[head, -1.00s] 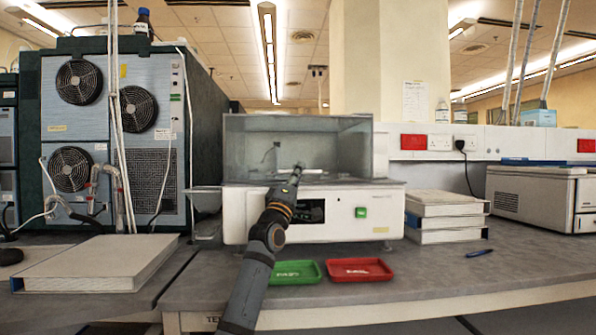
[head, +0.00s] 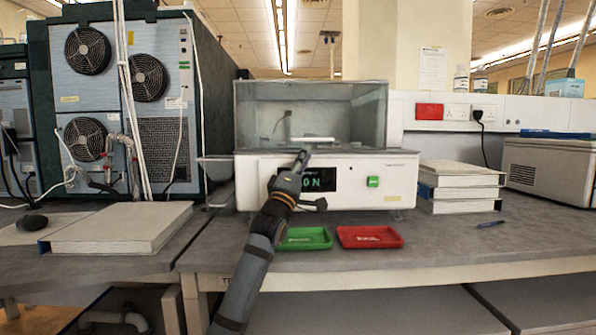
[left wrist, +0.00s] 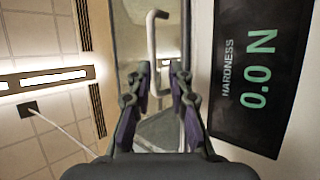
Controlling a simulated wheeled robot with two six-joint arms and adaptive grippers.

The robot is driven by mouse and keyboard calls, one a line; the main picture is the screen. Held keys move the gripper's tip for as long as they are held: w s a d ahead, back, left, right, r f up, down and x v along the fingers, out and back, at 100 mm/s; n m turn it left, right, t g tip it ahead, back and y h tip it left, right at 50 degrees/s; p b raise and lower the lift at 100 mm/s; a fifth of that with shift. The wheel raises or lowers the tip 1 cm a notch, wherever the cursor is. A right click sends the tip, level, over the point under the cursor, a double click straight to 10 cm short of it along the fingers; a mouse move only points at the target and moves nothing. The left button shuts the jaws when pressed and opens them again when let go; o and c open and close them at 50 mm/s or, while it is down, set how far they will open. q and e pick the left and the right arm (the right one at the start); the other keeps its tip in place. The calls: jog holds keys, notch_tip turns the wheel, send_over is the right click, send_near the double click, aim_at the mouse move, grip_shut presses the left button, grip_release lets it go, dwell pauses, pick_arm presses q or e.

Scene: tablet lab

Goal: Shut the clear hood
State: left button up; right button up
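The clear hood (head: 350,115) is a see-through box on top of the white tester (head: 405,168). Its white handle (head: 312,140) shows low at the front, just above the tester's top edge; I cannot tell how far the hood is open. My left gripper (head: 304,154) is in front of the tester, its tip just below the handle. The handle (left wrist: 152,38) lies ahead, in line with the gap. My right gripper is not in view.
The tester's display (head: 322,179) reads a value in N, partly hidden by my arm. A green tray (head: 304,238) and a red tray (head: 369,237) lie in front. Binders (head: 460,180) are stacked right; another binder (head: 120,228) lies left.

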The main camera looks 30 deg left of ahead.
pick_arm(q)
jog(key=v, duration=0.6)
jog(key=shift+s+r, duration=0.1)
jog(key=shift+s, duration=0.05)
